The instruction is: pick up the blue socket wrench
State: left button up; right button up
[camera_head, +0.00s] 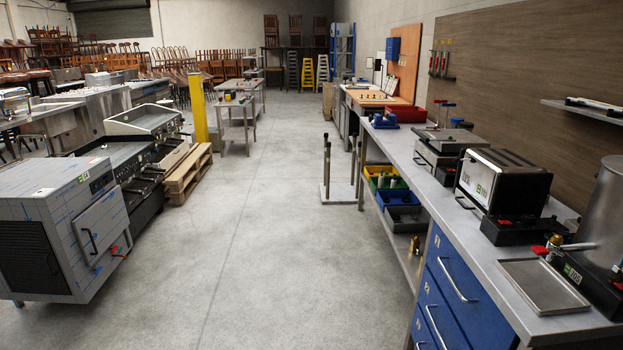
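I cannot make out a blue socket wrench for certain. Small blue objects (384,122) lie on the far part of the long grey workbench (408,150) on the right, too small to identify. Another small dark blue item (460,123) lies farther right on the bench near the wall. Several slim tools with red parts (440,62) hang on the brown wall panel. Neither of my grippers shows in this view.
The bench also holds a toaster-like machine (503,181), a shallow metal tray (543,285) and a large pot (605,215). Blue drawers (455,290) front it. Catering units (70,228) and a wooden pallet (187,172) line the left. The concrete aisle (265,220) between is clear.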

aim_at(443, 104)
jog(key=i+u, duration=0.2)
jog(key=i, duration=3.15)
jog(key=i+z, duration=0.1)
jog(key=i, duration=0.3)
jog(key=i+j+z, duration=0.15)
jog(key=i, duration=0.3)
jog(key=i+j+z, duration=0.1)
jog(key=i, duration=0.3)
jog(key=i+j+z, duration=0.15)
jog(key=i, duration=0.25)
